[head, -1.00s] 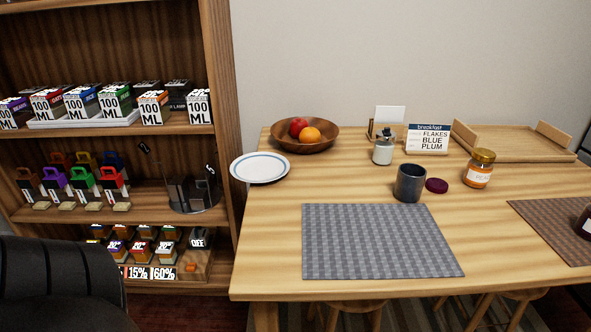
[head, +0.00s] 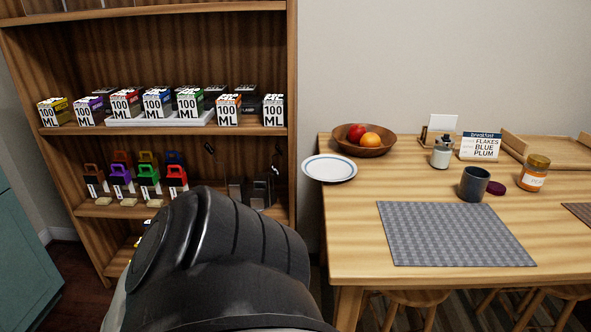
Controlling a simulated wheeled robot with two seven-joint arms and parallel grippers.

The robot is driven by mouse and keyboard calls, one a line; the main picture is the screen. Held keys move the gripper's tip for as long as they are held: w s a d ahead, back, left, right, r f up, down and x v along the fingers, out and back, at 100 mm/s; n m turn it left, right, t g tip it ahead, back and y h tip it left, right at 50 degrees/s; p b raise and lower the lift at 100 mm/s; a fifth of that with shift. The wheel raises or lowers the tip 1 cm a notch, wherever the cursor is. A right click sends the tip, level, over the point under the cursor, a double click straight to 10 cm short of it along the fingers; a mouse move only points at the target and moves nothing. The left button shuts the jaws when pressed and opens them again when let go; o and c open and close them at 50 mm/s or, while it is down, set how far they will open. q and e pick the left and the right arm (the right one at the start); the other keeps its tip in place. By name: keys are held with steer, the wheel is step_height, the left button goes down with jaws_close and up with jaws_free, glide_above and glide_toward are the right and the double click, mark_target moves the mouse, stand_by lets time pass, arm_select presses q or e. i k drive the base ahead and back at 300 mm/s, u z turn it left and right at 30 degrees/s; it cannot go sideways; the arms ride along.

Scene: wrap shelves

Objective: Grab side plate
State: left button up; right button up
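The side plate (head: 329,169) is white with a blue ring near its rim. It sits at the table's left edge and overhangs it, in front of and left of the wooden fruit bowl. My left arm, a thick black link, fills the lower middle of the head view, in front of the shelf and left of the plate. Neither gripper's fingers show in the view. Nothing touches the plate.
The wooden table (head: 350,235) holds a fruit bowl (head: 365,149), a grey mat (head: 450,240), a dark mug (head: 474,184), an orange jar (head: 534,173) and a breakfast sign (head: 480,147). A wooden shelf (head: 291,60) with several small boxes stands left of it.

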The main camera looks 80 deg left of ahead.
mark_target(331, 168)
steer(key=k, duration=0.3)
steer(key=u, duration=1.3)
